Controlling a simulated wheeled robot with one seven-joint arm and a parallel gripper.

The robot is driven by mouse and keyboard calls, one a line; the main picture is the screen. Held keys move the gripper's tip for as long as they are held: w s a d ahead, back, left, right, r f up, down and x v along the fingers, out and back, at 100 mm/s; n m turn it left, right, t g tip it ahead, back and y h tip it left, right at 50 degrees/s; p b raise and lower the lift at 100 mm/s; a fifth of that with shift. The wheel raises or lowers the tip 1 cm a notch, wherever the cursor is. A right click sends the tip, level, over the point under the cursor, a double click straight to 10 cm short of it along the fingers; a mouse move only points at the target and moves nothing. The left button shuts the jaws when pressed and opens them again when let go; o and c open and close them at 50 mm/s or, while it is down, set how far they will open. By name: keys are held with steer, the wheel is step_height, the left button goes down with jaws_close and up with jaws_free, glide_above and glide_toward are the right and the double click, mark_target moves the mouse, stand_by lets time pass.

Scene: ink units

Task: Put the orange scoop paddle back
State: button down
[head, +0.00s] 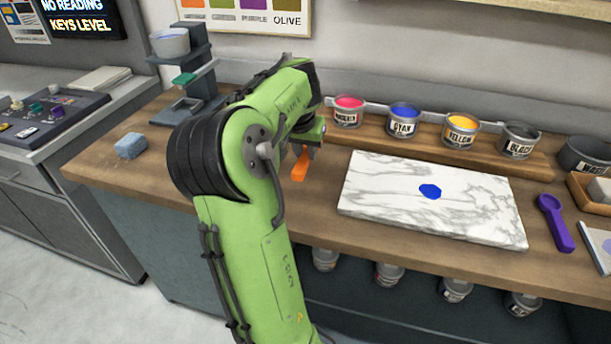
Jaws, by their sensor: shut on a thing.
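The orange scoop paddle (300,168) hangs below my gripper (306,150), over the wooden counter just left of the marble slab. My gripper is shut on it, and my green arm hides part of the gripper and the counter behind. I cannot tell whether the paddle touches the counter. A purple scoop paddle (556,222) lies on the counter right of the slab. No empty place for the orange paddle is clearly visible.
The marble slab (380,195) bears a blue ink blob (430,191). A grey stand (200,75) and a blue sponge (130,146) are at left.

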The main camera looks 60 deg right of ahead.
step_height(320, 180, down, 5)
steer(key=shift+f+b, duration=0.1)
steer(key=shift+b, duration=0.95)
steer(key=shift+a, duration=0.1)
steer(key=c, duration=0.9)
jaws_free()
steer(key=shift+c, duration=0.2)
steer(key=shift+r, duration=0.2)
